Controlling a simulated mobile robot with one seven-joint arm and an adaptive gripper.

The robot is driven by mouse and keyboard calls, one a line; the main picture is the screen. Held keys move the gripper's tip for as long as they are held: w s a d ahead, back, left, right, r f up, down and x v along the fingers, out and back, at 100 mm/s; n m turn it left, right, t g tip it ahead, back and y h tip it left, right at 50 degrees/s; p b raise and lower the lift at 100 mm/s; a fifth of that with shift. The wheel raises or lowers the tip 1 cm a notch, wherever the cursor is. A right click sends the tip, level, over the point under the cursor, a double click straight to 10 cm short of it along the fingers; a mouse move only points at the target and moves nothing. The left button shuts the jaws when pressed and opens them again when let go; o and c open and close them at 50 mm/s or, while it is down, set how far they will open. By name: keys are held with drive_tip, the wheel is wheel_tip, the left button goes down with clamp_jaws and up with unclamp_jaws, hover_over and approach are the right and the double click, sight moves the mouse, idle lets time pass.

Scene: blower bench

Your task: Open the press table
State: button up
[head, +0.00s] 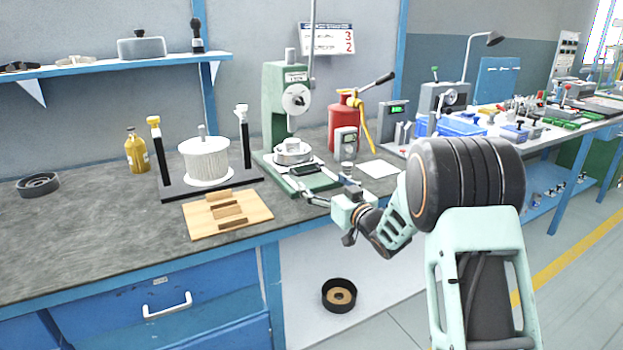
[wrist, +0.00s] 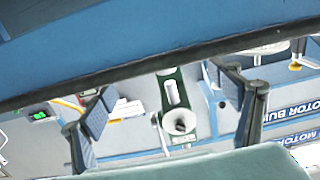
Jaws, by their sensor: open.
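The green press (head: 277,100) stands on the bench with a round dial on its head. Its round metal table (head: 293,157) sits low on the green base (head: 318,182), under the ram. A small dark flat piece (head: 303,169) lies at the table's front. My gripper (head: 324,190) is open and empty, close to the front right corner of the base. I cannot tell whether a finger touches it. In the wrist view, my gripper's fingers (wrist: 166,118) stand wide apart, with the press (wrist: 172,88) beyond them, seen upside down.
A white sheet (head: 380,169) lies right.

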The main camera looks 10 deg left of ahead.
sight(311, 173)
drive_tip(key=shift+b+x, duration=0.45)
drive_tip(key=shift+x, duration=2.75)
